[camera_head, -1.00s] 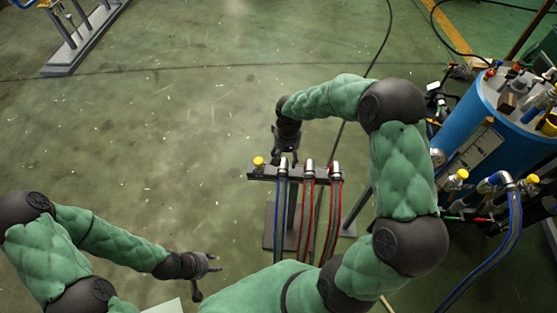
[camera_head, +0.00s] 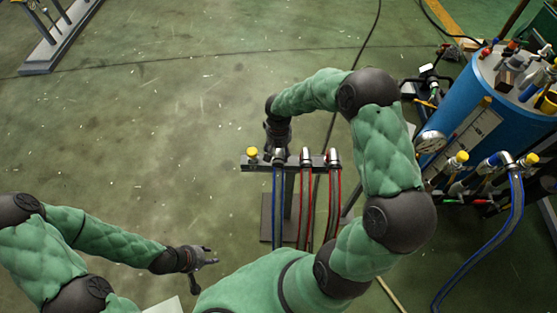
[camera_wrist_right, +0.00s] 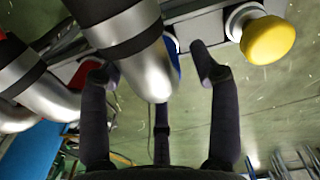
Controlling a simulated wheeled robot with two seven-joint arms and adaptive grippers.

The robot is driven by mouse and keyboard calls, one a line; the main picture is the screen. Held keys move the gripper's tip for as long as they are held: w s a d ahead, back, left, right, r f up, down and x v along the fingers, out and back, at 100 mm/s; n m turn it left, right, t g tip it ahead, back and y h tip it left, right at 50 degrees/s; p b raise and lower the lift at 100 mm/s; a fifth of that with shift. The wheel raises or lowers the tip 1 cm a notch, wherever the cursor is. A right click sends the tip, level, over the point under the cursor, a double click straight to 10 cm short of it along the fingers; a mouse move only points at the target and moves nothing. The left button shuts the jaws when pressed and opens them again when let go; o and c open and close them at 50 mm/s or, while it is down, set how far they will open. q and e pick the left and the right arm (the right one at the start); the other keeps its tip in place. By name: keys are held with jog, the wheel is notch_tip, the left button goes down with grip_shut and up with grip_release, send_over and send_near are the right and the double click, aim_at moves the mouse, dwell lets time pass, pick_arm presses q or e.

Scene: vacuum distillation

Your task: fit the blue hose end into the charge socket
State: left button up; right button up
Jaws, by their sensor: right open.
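The blue hose (camera_head: 275,200) hangs from a dark rack bar (camera_head: 264,165), its silver elbow end (camera_head: 278,156) on top of the bar. My right gripper (camera_head: 277,143) is at this end, pointing down. In the right wrist view, the silver elbow (camera_wrist_right: 150,75) lies between the open fingers of my right gripper (camera_wrist_right: 155,75), with a strip of blue beside it. Contact cannot be told. My left gripper (camera_head: 208,258) is open and empty, low and to the left of the rack. Which fitting is the charge socket cannot be told.
Two red hoses (camera_head: 305,200) (camera_head: 333,195) with silver elbows hang beside the blue one. A yellow knob (camera_head: 252,152) is at the bar's left end. At right stands a blue vessel (camera_head: 455,105) with a gauge (camera_head: 430,142) and another blue hose (camera_head: 517,205).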

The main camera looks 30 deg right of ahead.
notch_tip(320, 180, down, 2)
jog(key=shift+f+b, duration=0.25)
jog(key=shift+b, duration=0.05)
jog(key=shift+r, duration=0.1)
grip_shut()
